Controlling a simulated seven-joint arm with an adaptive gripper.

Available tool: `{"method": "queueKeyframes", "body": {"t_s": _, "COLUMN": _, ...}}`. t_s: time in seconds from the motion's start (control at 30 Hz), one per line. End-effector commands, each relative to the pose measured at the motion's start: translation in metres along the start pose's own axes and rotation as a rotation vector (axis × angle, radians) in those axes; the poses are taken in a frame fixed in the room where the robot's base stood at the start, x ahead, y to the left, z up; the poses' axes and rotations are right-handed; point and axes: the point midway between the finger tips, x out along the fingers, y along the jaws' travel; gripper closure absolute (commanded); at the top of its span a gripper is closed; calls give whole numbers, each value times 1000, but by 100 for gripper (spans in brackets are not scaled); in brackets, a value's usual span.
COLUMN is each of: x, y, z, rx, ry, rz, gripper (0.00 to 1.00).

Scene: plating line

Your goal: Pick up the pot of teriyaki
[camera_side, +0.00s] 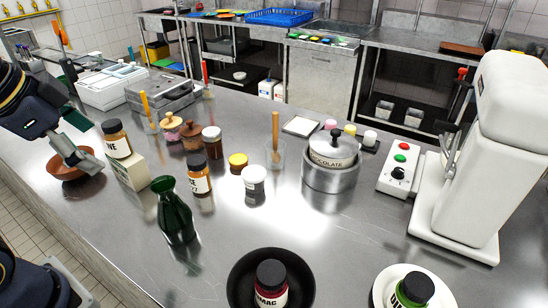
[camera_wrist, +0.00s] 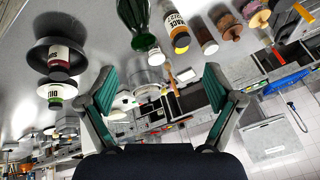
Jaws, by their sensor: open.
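I can read no teriyaki label, so I cannot tell which vessel is the pot of teriyaki. A lidded steel pot (camera_side: 332,165) at centre right reads CHOCOLATE. My gripper (camera_side: 84,163) is at the far left, over a brown bowl (camera_side: 68,173), apart from these pots. In the wrist view its green-padded fingers (camera_wrist: 160,75) are spread wide with nothing held between them.
A green bottle (camera_side: 175,212) and a labelled jar (camera_side: 199,178) stand nearby. A black bowl (camera_side: 239,284) holds another jar. A white mixer (camera_side: 482,150) stands right.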

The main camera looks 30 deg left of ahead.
Motion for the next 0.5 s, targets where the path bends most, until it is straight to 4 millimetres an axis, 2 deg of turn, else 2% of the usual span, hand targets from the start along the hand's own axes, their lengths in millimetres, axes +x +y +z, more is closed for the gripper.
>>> {"method": "queueKeyframes", "body": {"t_s": 0.03, "x": -11, "y": -9, "z": -17, "rx": 174, "ry": -5, "rz": -15, "gripper": 9}}
{"method": "queueKeyframes", "body": {"t_s": 0.13, "x": -26, "y": -26, "z": -58, "rx": 590, "ry": -53, "rz": -19, "gripper": 9}}
{"method": "queueKeyframes", "body": {"t_s": 0.27, "x": -23, "y": -44, "z": -124, "rx": 1132, "ry": -122, "rz": 39, "gripper": 9}}
{"method": "queueKeyframes", "body": {"t_s": 0.37, "x": -3, "y": -52, "z": -172, "rx": 1481, "ry": -143, "rz": 120, "gripper": 9}}
{"method": "queueKeyframes", "body": {"t_s": 0.47, "x": 31, "y": -55, "z": -213, "rx": 1757, "ry": -131, "rz": 217, "gripper": 9}}
{"method": "queueKeyframes", "body": {"t_s": 0.5, "x": 47, "y": -56, "z": -227, "rx": 1845, "ry": -118, "rz": 257, "gripper": 9}}
